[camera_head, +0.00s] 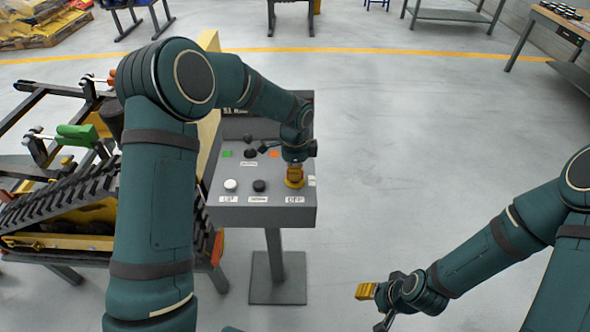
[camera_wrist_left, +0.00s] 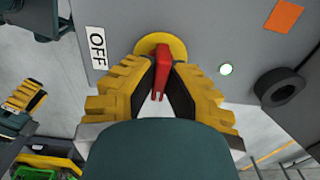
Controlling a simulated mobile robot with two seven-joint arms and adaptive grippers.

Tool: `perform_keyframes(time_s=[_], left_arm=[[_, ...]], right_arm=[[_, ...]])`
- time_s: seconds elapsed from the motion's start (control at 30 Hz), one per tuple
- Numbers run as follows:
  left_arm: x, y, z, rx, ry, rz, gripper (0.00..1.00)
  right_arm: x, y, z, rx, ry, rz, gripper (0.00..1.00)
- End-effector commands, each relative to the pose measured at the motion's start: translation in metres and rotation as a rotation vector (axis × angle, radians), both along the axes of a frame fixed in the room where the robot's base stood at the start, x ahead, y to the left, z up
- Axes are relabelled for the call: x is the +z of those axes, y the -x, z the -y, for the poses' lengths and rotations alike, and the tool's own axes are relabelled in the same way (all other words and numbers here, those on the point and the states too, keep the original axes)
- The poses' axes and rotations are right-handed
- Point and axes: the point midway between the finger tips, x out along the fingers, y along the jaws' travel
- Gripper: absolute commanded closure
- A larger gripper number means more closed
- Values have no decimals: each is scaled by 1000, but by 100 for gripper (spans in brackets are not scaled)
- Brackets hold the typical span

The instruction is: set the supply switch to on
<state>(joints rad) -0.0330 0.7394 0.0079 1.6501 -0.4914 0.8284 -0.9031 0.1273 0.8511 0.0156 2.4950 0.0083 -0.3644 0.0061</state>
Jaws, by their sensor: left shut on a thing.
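The supply switch shows in the left wrist view as a red handle (camera_wrist_left: 160,76) on a round yellow plate (camera_wrist_left: 172,46), set in a grey panel. The handle runs roughly up and down in that view. A white OFF label (camera_wrist_left: 98,48) is left of the plate. My left gripper (camera_wrist_left: 162,82) has its yellow fingers on both sides of the red handle, shut on it. In the head view my left gripper (camera_head: 294,176) is at the right side of the control box (camera_head: 308,217) and hides the handle. My right gripper (camera_head: 370,298) is away from the box, at lower right.
The panel has a white button (camera_head: 231,185), a black knob (camera_head: 259,186), and green and orange patches. A tracked carrier (camera_head: 60,215) stands left of the box. The floor right of the box is clear.

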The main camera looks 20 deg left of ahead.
Motion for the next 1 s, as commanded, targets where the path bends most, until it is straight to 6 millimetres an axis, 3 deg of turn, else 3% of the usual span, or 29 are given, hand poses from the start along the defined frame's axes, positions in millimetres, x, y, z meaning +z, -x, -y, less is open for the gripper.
perform_keyframes(time_s=[0.27,0.3,0.37,0.4,0.77,1.0], left_arm=[[-2,2,0,-1,0,-6,100],[-2,2,0,-1,0,-6,84],[-2,2,0,-1,0,-6,63],[-2,1,0,-1,-1,-5,59],[4,0,0,1,0,0,59],[43,-1,0,-1,1,4,59]], right_arm=[[0,0,0,0,0,0,53],[0,0,0,0,0,0,53],[0,0,0,0,0,0,53],[0,0,0,0,0,0,53],[0,0,0,0,0,0,53],[0,0,0,0,0,0,53]])
